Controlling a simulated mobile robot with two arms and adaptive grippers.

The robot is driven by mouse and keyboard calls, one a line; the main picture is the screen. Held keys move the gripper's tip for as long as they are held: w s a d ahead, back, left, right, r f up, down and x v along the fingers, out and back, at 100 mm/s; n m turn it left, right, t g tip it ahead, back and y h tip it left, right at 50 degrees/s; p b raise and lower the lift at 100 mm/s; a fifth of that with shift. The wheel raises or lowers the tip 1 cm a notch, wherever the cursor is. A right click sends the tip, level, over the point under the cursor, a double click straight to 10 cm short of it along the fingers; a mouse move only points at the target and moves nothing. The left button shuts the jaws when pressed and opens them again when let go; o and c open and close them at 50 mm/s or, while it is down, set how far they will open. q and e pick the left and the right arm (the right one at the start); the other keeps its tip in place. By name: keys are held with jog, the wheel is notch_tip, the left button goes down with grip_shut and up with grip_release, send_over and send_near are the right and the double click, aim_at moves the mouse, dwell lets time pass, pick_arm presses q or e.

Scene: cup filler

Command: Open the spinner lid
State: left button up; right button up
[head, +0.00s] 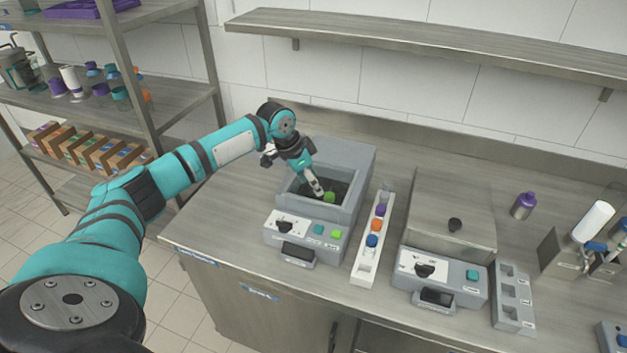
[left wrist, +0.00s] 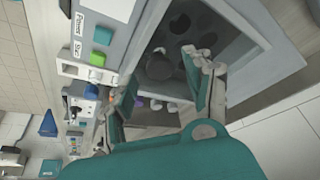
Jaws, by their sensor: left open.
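A grey machine (head: 361,165) with a front panel stands left of centre on the counter. Its recessed top shows a dark inside, and in the left wrist view a dark disc with round holes (left wrist: 207,22) shows there. A dark round knob-like part (left wrist: 159,65) lies near the fingers. I cannot tell whether a clear lid covers the recess. My left gripper (head: 318,188) points down over the recess; in the left wrist view its fingers are apart (left wrist: 165,82), with nothing clearly held. Contact with the knob-like part is unclear. My right gripper is out of view.
A white rack (head: 361,269) with coloured caps stands right of the machine. Beyond it is a second machine with a closed steel lid (head: 437,202) and black knob (head: 455,224). A shelf (head: 430,42) hangs above.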

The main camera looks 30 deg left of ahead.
pick_arm(q)
jog(key=shift+w+d+f, duration=0.1)
jog(key=shift+w+f, duration=0.1)
jog(key=shift+f, duration=0.45)
grip_shut()
